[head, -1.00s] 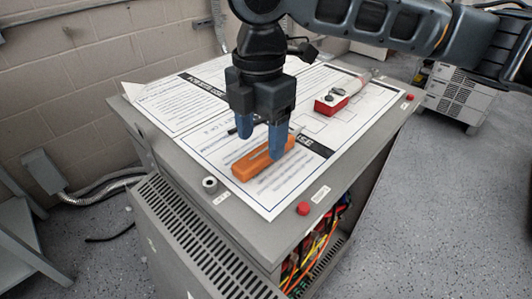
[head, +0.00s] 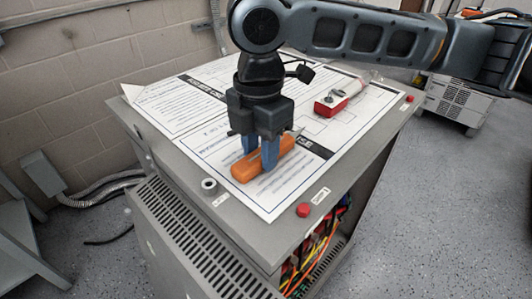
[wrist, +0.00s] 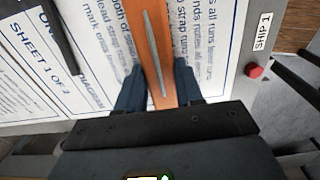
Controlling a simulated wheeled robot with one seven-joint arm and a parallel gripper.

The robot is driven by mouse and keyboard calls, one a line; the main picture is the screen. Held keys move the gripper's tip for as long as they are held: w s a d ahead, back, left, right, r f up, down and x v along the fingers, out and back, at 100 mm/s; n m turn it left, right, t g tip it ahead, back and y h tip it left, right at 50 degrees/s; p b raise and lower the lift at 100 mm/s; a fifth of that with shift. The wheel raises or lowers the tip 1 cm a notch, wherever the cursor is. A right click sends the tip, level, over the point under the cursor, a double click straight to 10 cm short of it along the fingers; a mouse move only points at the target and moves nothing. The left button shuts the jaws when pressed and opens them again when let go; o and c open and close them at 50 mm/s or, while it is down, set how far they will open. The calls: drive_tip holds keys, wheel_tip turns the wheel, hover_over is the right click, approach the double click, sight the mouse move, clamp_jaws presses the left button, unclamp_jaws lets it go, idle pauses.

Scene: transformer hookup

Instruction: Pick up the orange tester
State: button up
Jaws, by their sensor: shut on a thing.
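The orange tester (head: 245,170) lies on the printed sheets on top of the grey cabinet, near its front edge. My gripper (head: 267,158) points down over it, with its blue fingers on either side of the tester. The gripper is shut on the tester, which still appears to lie on the sheet. In the wrist view the tester (wrist: 160,60) runs up between the blue fingers (wrist: 160,88), and a thin grey strip shows along its top. The palm hides its near end.
A red and white device (head: 330,105) lies on the sheets (head: 210,125) behind the gripper. Red buttons (head: 304,210) and a small grey knob (head: 210,187) stand on the cabinet rim. Coloured wires (head: 315,245) show in the open cabinet front. A dark thin object (wrist: 62,35) lies left in the wrist view.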

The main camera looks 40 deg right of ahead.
drive_tip(key=shift+c, duration=1.2)
drive_tip(key=shift+r, duration=0.1)
drive_tip(key=shift+r, duration=0.55)
wheel_tip(320, 180, up, 3)
drive_tip(key=shift+f+p, duration=0.1)
drive_tip(key=shift+p, duration=0.2)
drive_tip(key=s+d+r, duration=0.1)
drive_tip(key=d+r, duration=0.6)
drive_tip(key=d, duration=0.4)
drive_tip(key=shift+d, duration=0.35)
drive_tip(key=shift+s+f, duration=0.1)
